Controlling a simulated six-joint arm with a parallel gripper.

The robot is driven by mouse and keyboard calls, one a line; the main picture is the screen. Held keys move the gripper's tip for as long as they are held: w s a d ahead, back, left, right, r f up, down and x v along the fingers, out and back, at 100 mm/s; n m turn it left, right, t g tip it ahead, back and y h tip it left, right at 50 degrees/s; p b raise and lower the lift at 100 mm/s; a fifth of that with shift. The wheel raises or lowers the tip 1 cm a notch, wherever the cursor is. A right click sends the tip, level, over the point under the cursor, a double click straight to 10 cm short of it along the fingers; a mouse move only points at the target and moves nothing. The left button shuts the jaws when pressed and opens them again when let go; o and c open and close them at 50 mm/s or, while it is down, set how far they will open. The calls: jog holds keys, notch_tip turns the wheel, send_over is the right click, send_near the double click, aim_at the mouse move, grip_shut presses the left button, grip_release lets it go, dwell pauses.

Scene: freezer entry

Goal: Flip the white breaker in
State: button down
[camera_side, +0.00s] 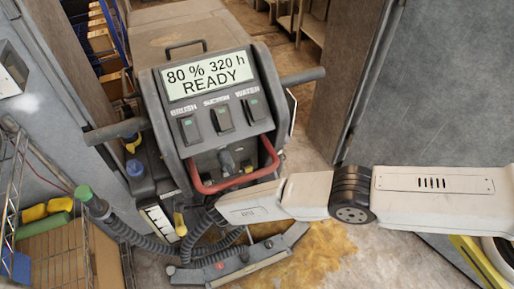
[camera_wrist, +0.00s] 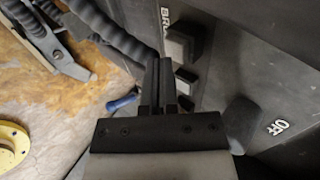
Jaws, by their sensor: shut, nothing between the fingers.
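I cannot make out a white breaker in either view. A grey floor-cleaning machine (camera_side: 206,72) stands in the middle of the side view, its display reading 80 %, 320 h, READY. Its dark rocker switches (camera_side: 222,119) are labelled BRUSH, SUCTION and WATER. In the wrist view, my gripper (camera_wrist: 160,77) has its black fingers together and empty. They lie just left of a dark block-shaped switch (camera_wrist: 184,42) beside a partly hidden label; contact cannot be told. A dark knob (camera_wrist: 240,122) by the word OFF is to their right. In the side view the fingertips are not clear.
A red handle bar (camera_side: 237,185) curves below the panel, above my white arm. Dark corrugated hoses (camera_side: 140,234) and a squeegee (camera_side: 244,262) are low on the machine. A yellow-brown stain (camera_side: 322,246) marks the floor. Grey walls flank both sides.

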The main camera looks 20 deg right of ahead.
jog(key=s+f+v, duration=0.1)
jog(key=v, duration=1.1)
jog(key=shift+f, duration=0.2)
dwell(0.4)
jog(key=shift+s, duration=0.1)
jog(key=shift+d, duration=0.1)
jog(key=s+d+r+n+g+y, duration=0.1)
jog(key=s+d+r+n+g, duration=0.15)
jog(key=d, duration=0.35)
jog(key=s+d+r+n+g, duration=0.1)
jog(key=s+d+n+g, duration=0.15)
jog(key=d, duration=0.45)
jog(key=w+d+r+n+g+y, duration=0.1)
jog(key=d+r+n, duration=0.6)
jog(key=d+r, duration=0.8)
jog(key=s+d+r+n+h, duration=0.1)
jog(key=s+d+r+n, duration=0.2)
jog(key=d, duration=0.4)
jog(key=s+d+r+n+h, duration=0.1)
jog(key=s+d+r+n, duration=0.2)
jog(key=d, duration=0.4)
jog(key=shift+s+r+g, duration=0.4)
jog(key=shift+s+r, duration=0.35)
jog(key=shift+s, duration=0.05)
